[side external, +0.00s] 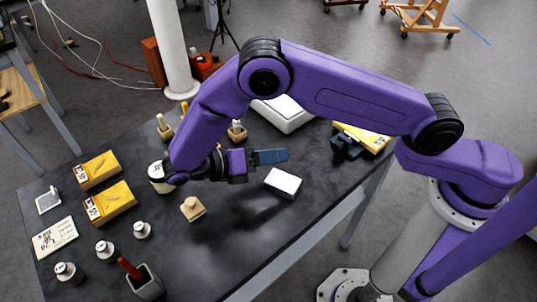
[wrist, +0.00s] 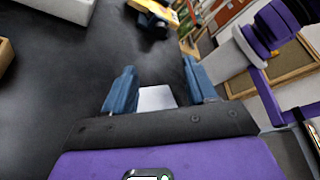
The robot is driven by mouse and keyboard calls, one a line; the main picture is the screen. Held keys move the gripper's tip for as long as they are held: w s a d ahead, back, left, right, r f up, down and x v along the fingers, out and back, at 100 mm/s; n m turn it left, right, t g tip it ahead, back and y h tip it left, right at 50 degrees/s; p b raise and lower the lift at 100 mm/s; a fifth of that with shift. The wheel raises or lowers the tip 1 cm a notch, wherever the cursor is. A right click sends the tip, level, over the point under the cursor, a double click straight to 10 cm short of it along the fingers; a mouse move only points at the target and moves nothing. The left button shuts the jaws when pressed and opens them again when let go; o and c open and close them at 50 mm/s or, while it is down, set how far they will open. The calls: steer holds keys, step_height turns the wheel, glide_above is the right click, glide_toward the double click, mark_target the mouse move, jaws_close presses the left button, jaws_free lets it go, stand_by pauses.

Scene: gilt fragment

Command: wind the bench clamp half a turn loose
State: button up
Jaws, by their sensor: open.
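A dark clamp-like piece (side external: 346,147), which I take for the bench clamp, sits at the table's right edge, beside a yellow box. In the wrist view a dark shape (wrist: 152,24) at the top, beside something yellow, seems to be the same piece. Its screw or handle cannot be made out. My gripper (side external: 270,156) is above the table, left of the clamp and apart from it, with blue fingers pointing right. In the wrist view my gripper (wrist: 160,82) is open, fingers wide apart with nothing held.
A white-topped block (side external: 283,182) lies just below my gripper; it shows between the fingers in the wrist view (wrist: 157,98). A yellow box (side external: 368,137) and white tray (side external: 283,112) stand nearby. Weights, yellow boxes and a red-handled tool (side external: 131,269) are at left.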

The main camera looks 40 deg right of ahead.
mark_target(334, 150)
steer(key=shift+s, duration=0.1)
steer(key=c, duration=0.3)
steer(key=shift+s+a, duration=0.1)
steer(key=shift+s, duration=0.15)
steer(key=s+m+t, duration=0.4)
steer(key=m, duration=0.1)
steer(key=s+m+t, duration=0.2)
steer(key=s+m, duration=0.1)
steer(key=shift+r, duration=0.35)
steer(key=shift+s+d+m+t, duration=0.4)
steer(key=shift+s+m, duration=0.2)
steer(key=shift+m, duration=0.2)
steer(key=x, duration=1.7)
steer(key=shift+d+f, duration=0.1)
steer(key=shift+f, duration=0.25)
steer(key=c, duration=0.8)
